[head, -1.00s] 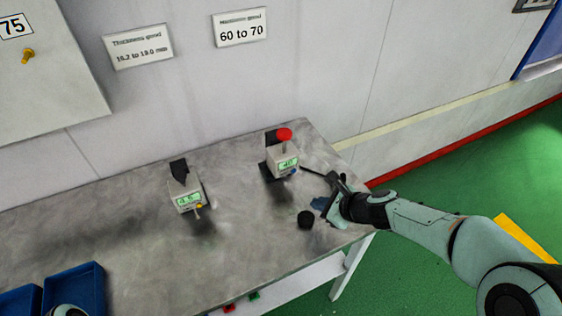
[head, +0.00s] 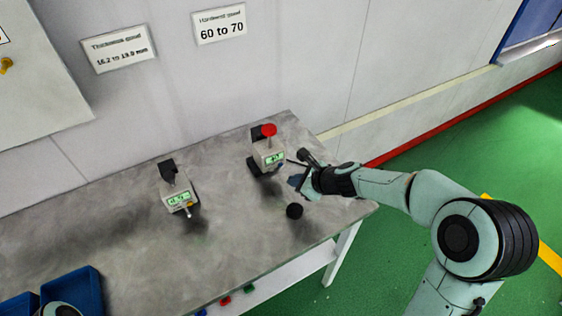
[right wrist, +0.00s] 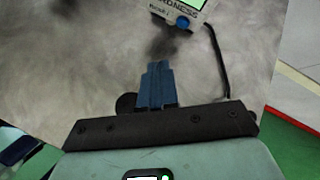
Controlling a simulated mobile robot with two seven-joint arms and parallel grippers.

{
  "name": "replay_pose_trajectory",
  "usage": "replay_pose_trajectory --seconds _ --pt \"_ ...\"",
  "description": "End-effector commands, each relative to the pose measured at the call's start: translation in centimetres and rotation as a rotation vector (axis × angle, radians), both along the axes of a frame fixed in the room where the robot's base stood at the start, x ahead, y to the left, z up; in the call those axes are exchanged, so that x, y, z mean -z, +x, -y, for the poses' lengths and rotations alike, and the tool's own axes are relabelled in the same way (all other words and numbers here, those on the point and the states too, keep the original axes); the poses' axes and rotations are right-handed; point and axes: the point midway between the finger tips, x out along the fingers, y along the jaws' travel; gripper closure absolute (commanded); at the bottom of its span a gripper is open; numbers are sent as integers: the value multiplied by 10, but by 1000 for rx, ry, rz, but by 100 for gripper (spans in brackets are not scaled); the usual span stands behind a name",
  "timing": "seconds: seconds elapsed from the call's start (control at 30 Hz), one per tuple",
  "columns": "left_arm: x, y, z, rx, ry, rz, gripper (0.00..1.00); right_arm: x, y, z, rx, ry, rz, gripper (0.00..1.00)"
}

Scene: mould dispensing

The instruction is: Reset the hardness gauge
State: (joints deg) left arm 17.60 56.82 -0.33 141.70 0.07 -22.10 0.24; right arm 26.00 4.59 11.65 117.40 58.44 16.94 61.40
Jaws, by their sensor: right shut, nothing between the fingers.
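The hardness gauge (head: 268,155) is a small pale box with a green display and a red knob on top, standing on the grey table near its right end. In the right wrist view its lower front (right wrist: 178,8) shows at the top, with a round blue button (right wrist: 183,22). My right gripper (head: 293,181) is shut and empty, just in front and to the right of the gauge. Its blue fingers (right wrist: 157,68) are together in the right wrist view, pointing towards the button with a gap between. My left gripper is not in view.
A second gauge (head: 176,193) stands to the left. Blue bins (head: 75,292) are at the lower left. A dark cable (right wrist: 221,65) runs beside the fingers.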

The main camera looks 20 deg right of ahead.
Motion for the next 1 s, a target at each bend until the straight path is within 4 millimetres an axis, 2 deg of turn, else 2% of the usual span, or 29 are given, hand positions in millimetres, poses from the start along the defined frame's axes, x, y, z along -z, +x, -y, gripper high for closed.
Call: replay_pose_trajectory --seconds 0.1,0.3,1.0 --pt "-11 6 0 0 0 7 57 -3 16 -1 -1 2 1 100" --pt "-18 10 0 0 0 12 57 -2 29 -3 -2 -1 1 100" --pt "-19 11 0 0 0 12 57 0 32 -3 -1 -1 0 100"
